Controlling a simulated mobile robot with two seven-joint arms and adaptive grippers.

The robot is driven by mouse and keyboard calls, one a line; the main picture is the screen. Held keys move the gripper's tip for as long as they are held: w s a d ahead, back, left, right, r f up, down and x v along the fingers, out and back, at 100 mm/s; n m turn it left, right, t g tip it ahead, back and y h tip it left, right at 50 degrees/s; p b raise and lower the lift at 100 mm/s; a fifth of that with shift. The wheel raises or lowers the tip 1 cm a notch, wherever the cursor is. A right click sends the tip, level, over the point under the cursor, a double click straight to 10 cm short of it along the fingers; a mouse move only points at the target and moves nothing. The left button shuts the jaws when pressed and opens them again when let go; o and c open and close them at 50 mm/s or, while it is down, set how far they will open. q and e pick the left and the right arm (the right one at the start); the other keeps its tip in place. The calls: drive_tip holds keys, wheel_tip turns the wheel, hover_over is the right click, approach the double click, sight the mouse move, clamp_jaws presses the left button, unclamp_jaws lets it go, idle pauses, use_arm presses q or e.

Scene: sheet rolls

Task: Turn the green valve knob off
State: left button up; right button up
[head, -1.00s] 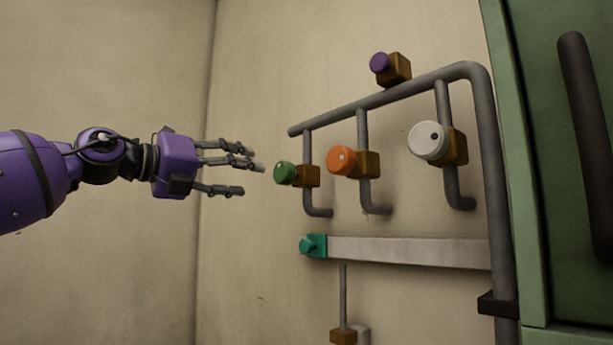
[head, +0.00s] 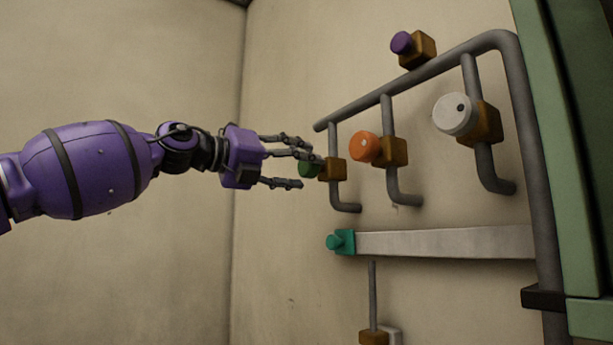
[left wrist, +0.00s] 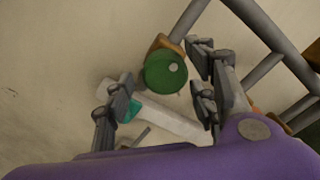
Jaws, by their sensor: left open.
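The green valve knob (head: 308,169) sits on a brown valve block (head: 333,169) on the leftmost branch of the grey pipe. In the head view my left gripper's fingers partly cover the knob. My left gripper (head: 300,168) is open, its fingers pointing right at the knob. In the left wrist view the round green knob (left wrist: 166,72) with a pale dot shows ahead, between the lines of the spread fingers (left wrist: 165,95). No finger is clearly closed on it; I cannot tell whether any touches it. My right gripper is not in view.
An orange knob (head: 364,146) and a white knob (head: 455,114) sit on branches to the right. A purple knob (head: 401,43) is above. A green cabinet (head: 560,130) stands at right. Left of the pipes is bare wall.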

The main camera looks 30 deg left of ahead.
use_arm(q)
drive_tip(key=shift+w+d, duration=0.35)
drive_tip(key=shift+w, duration=0.25)
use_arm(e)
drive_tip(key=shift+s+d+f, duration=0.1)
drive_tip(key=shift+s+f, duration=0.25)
use_arm(q)
drive_tip(key=c, duration=1.1)
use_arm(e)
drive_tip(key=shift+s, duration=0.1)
